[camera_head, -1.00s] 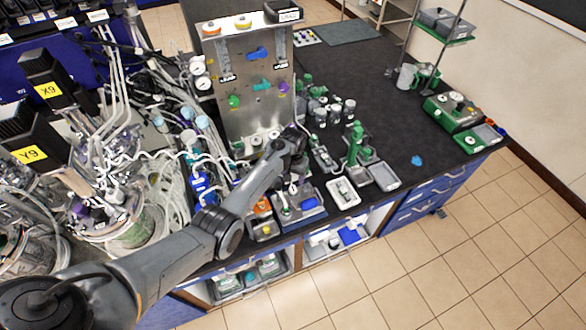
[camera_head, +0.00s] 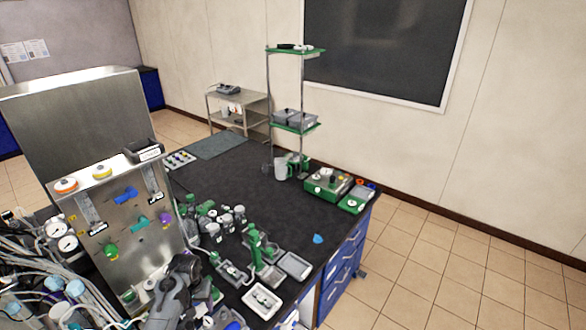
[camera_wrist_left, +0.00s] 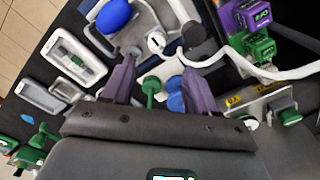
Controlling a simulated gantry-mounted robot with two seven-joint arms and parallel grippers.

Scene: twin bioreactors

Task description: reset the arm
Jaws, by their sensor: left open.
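My left arm comes up from the bottom edge of the head view, with its dark grey wrist and left gripper (camera_head: 184,268) beside the foot of the steel panel (camera_head: 125,215). In the left wrist view, the two purple-grey fingers of the left gripper (camera_wrist_left: 160,62) are spread apart. A green knob (camera_wrist_left: 151,88) and a blue part (camera_wrist_left: 175,95) show between and below the fingers, and nothing is clearly held. The fingertips are hard to make out in the head view. My right gripper is in neither view.
The black bench (camera_head: 220,165) carries a white tray (camera_head: 262,300), a grey tray (camera_head: 294,265), a green stand (camera_head: 256,245) and a mug (camera_head: 281,170). Tubes and gauges (camera_head: 60,245) crowd the left. The bench's middle has free room. A shelf stand (camera_head: 298,128) rises behind.

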